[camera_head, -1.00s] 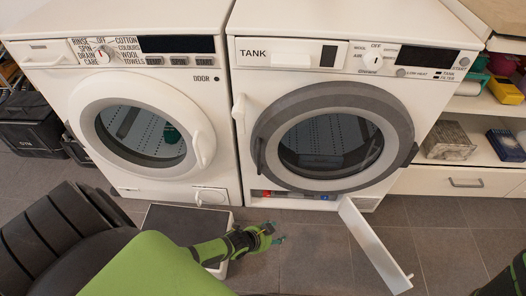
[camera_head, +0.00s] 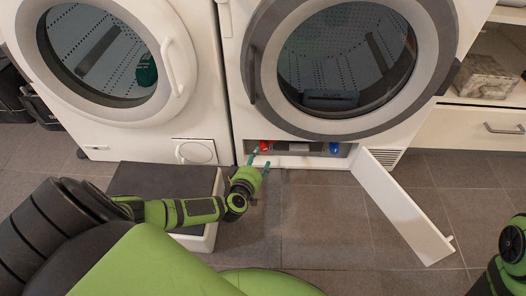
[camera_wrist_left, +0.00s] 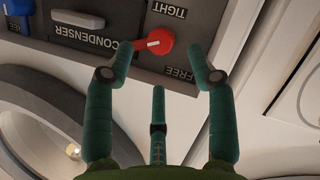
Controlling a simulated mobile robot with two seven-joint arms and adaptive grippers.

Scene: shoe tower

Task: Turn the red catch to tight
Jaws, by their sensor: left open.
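The red catch (camera_head: 264,146) sits at the left of the open low compartment under the right-hand machine. My left gripper (camera_head: 260,162) is open just in front of the compartment. In the wrist view its green fingers (camera_wrist_left: 160,65) stand on either side below the catch, the left fingertip close to its pointer; I cannot tell whether they touch. My right arm shows at the right edge, its gripper out of view.
A blue catch (camera_head: 333,149) sits at the compartment's right end, with the grey condenser (camera_head: 299,147) between. The white flap (camera_head: 400,205) hangs open to the right. A dark-topped low box (camera_head: 150,180) stands left of my gripper.

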